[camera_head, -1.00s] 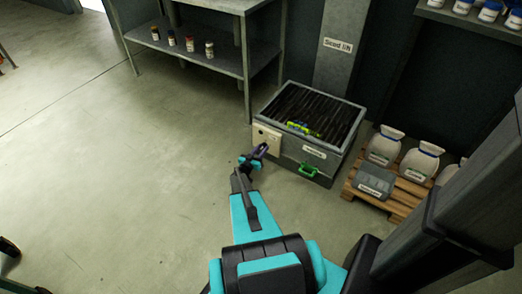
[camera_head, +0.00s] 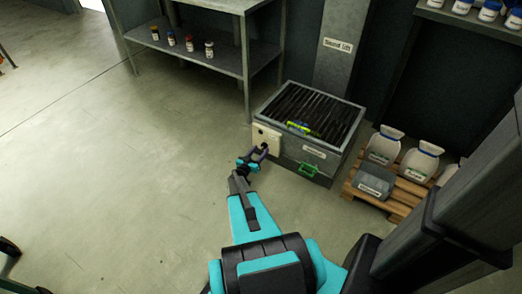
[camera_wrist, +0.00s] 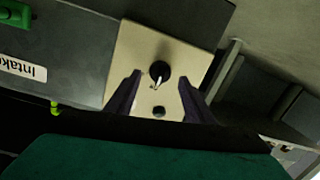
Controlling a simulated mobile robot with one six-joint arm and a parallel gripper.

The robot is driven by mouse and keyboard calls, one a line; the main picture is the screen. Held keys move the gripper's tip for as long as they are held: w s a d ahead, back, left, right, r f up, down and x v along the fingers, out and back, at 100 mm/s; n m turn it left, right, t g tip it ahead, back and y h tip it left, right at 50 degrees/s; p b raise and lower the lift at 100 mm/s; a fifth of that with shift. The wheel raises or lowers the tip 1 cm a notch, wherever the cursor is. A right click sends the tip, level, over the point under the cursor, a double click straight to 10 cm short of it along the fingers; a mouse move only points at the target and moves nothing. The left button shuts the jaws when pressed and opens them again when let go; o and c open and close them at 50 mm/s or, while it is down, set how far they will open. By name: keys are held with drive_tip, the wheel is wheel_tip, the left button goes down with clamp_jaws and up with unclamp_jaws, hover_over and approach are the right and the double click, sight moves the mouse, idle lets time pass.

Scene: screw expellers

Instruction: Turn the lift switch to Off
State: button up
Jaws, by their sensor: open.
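The lift switch is a black round knob with a pale pointer (camera_wrist: 159,72) on a cream plate (camera_wrist: 188,45), seen in the wrist view. The plate also shows on the left side of the grey intake box (camera_head: 330,163) in the head view (camera_head: 266,139). My gripper (camera_wrist: 158,88) is open, with one dark finger on each side of the knob in the picture. I cannot tell whether the fingers touch it. In the head view my gripper (camera_head: 258,152) is close in front of the plate.
A pallet (camera_head: 395,195) with white containers stands to the right. A metal shelf (camera_head: 200,55) with small bottles stands behind at left.

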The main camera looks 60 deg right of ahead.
drive_tip(key=a+r, duration=0.1)
drive_tip(key=a, duration=1)
drive_tip(key=shift+s+a+p, duration=0.25)
drive_tip(key=shift+s+p, duration=0.05)
drive_tip(key=shift+p, duration=0.15)
drive_tip(key=shift+r, duration=0.1)
